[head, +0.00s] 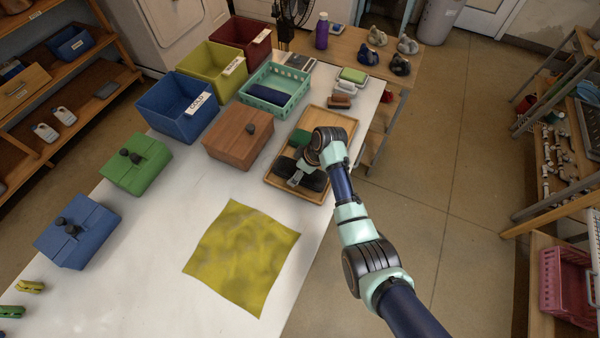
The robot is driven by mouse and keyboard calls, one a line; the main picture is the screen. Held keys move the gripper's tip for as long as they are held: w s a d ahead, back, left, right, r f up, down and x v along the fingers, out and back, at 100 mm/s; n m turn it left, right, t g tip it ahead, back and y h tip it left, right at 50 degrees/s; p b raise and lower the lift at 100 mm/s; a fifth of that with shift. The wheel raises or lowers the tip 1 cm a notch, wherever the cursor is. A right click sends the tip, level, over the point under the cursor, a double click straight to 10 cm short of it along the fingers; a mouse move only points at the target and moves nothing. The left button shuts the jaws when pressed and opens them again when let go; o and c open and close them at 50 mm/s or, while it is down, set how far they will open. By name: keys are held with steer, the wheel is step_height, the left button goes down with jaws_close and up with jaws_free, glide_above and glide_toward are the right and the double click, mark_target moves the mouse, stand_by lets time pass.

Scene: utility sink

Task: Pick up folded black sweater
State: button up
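A dark folded cloth, apparently the folded black sweater (314,181), lies in the near part of a wooden tray (286,187) at the right side of the white table. My gripper (294,181) is over the tray, at the cloth. My wrist and gripper hide part of the cloth. The gripper is small in the picture, so I cannot tell whether its fingers are open, shut or touching the cloth. A green folded item (300,137) lies farther back in the same tray.
A brown box (238,138) stands just left of the tray. A teal basket (275,90) and blue (180,107), yellow (213,70) and red (240,40) bins stand behind. A yellow cloth (243,256) lies flat in front. Bare table surrounds the yellow cloth.

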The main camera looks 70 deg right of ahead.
steer(key=c, duration=1.3)
steer(key=shift+c, duration=0.2)
